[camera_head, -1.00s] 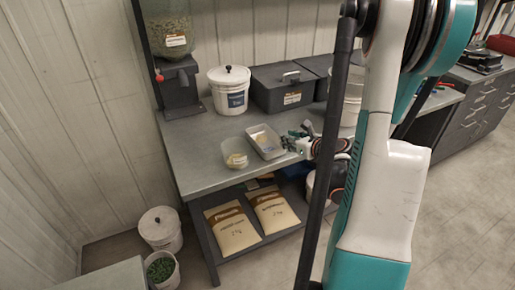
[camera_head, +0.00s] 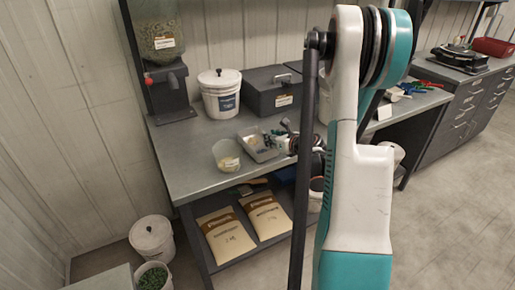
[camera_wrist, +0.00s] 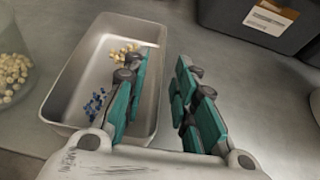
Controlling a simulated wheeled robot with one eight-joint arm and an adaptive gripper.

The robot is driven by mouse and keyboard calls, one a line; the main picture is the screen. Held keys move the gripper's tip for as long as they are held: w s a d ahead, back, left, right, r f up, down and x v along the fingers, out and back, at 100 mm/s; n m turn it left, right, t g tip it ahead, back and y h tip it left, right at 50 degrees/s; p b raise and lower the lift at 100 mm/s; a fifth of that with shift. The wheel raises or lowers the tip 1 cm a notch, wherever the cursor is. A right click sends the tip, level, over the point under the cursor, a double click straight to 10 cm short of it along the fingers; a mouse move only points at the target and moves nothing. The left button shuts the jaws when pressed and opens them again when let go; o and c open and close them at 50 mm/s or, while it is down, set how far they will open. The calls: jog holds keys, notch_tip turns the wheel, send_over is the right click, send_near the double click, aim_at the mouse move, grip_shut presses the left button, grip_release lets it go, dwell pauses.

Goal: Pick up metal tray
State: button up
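The metal tray (camera_head: 247,151) is a grey, shallow rectangular tray on the workbench. In the wrist view the tray (camera_wrist: 68,88) holds a small group of yellow seeds (camera_wrist: 124,54) and a group of blue seeds (camera_wrist: 95,104). My gripper (camera_head: 284,131) is at the tray's right side. In the wrist view my gripper (camera_wrist: 163,66) is open, its fingers apart on either side of the tray's right wall. The left finger covers part of the tray's inside; the right finger is over the bench outside it. I cannot tell whether either finger touches the tray.
A clear container of pale seeds (camera_head: 227,157) stands close to the tray's left. A white lidded bucket (camera_head: 220,97) and a dark lidded box (camera_head: 272,92) stand behind. A seed dispenser (camera_head: 160,60) is at the back left. The bench (camera_head: 190,165) is bare at its front left.

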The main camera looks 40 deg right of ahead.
jog(key=b+x, duration=0.1)
jog(key=x, duration=0.2)
jog(key=shift+w+d+f, duration=0.15)
jog(key=shift+w+f, duration=0.05)
jog(key=shift+w, duration=0.1)
grip_shut()
jog(key=shift+r, duration=0.2)
notch_tip(320, 180, up, 20)
jog(key=p, duration=0.7)
